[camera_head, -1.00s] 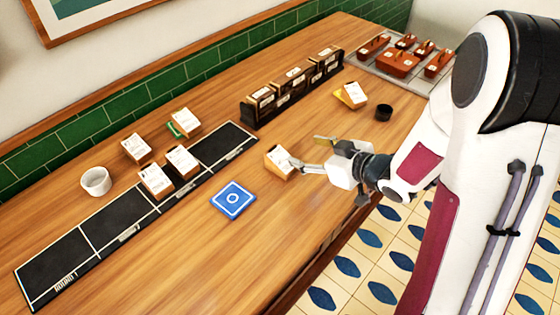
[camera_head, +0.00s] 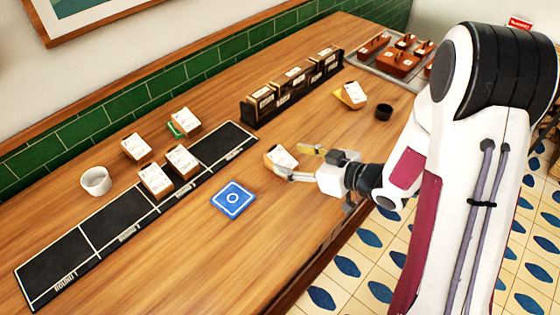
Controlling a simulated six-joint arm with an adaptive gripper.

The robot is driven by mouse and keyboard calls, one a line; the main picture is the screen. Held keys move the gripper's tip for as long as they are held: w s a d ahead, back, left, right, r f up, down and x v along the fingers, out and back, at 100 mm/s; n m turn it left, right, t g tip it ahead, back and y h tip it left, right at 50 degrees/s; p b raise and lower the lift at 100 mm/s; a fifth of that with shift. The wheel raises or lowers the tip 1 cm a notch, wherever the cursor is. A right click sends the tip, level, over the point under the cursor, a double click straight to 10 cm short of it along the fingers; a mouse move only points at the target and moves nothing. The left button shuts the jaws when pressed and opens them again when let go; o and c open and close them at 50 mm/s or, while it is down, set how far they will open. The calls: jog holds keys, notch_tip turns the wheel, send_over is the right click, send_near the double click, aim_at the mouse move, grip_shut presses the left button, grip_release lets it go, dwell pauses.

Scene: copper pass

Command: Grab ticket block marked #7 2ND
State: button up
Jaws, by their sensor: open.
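Several ticket blocks with white faces are on the wooden counter, and their print is too small to read, so I cannot tell which is marked #7 2ND. One tan block (camera_head: 279,158) sits alone right of the blue tile. My gripper (camera_head: 301,163) is open beside this block, its fingers at the block's right side; I cannot tell whether they touch it. Two blocks (camera_head: 156,180) and (camera_head: 182,160) stand on the black mat (camera_head: 110,216). A block (camera_head: 136,147) and a green-sided block (camera_head: 185,122) stand behind the mat. A yellow block (camera_head: 351,94) lies farther back.
A blue tile (camera_head: 233,199) lies in front of the mat. A white cup (camera_head: 96,181) stands at the left. A dark rack (camera_head: 292,86) stands behind my gripper, with a small black cup (camera_head: 383,112) to the right. The front counter is clear.

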aim_at(281, 158)
jog(key=shift+w+a+f, duration=0.25)
jog(key=shift+w+a, duration=0.15)
jog(key=shift+f+x, duration=0.15)
jog(key=shift+x, duration=1.15)
jog(key=shift+f+x, duration=0.2)
jog(key=shift+x, duration=1.1)
jog(key=shift+d, duration=0.15)
jog(key=c, duration=1.3)
